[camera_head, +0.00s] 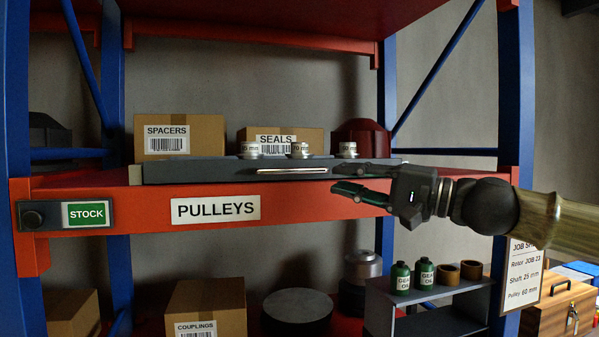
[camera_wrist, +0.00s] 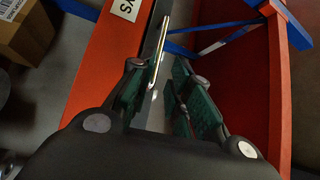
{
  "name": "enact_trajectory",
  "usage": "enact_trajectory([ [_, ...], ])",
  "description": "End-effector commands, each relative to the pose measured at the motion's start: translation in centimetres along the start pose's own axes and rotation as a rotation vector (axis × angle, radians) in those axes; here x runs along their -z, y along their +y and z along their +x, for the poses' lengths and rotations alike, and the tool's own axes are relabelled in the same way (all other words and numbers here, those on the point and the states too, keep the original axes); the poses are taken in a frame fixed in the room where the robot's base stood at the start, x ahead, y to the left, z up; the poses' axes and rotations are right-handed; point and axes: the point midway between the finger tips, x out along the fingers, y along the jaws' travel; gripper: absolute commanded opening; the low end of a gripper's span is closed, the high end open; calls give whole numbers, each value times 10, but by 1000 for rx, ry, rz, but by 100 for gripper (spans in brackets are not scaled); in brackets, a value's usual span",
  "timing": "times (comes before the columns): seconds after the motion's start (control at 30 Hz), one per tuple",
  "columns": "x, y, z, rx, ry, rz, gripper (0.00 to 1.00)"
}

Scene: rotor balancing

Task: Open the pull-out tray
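The pull-out tray (camera_head: 215,174) is a flat dark grey slab on the red shelf, above the PULLEYS label. Its front face carries a slim bright bar handle (camera_head: 292,171). Several metal pulleys with size tags stand on the tray. My gripper (camera_head: 335,180) reaches in from the right, with its green-padded fingertips near the handle's right end. In the wrist view, my gripper (camera_wrist: 160,85) has its fingers apart, and the handle (camera_wrist: 158,45) runs up from beside the left finger. Whether a finger touches the handle I cannot tell.
SPACERS (camera_head: 180,134) and SEALS (camera_head: 281,139) boxes and a dark red object (camera_head: 361,138) stand behind the tray. The red shelf beam (camera_head: 110,205) runs just below it. A blue upright (camera_head: 515,100) stands at right. Oil bottles (camera_head: 424,274) stand on a small grey stand lower down.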

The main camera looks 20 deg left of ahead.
Motion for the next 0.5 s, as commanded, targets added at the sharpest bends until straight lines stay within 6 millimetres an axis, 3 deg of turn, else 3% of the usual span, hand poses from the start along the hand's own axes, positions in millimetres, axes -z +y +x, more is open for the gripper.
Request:
enact_trajectory([
  [0.5,-1,-1,74,-2,-2,3,19],
])
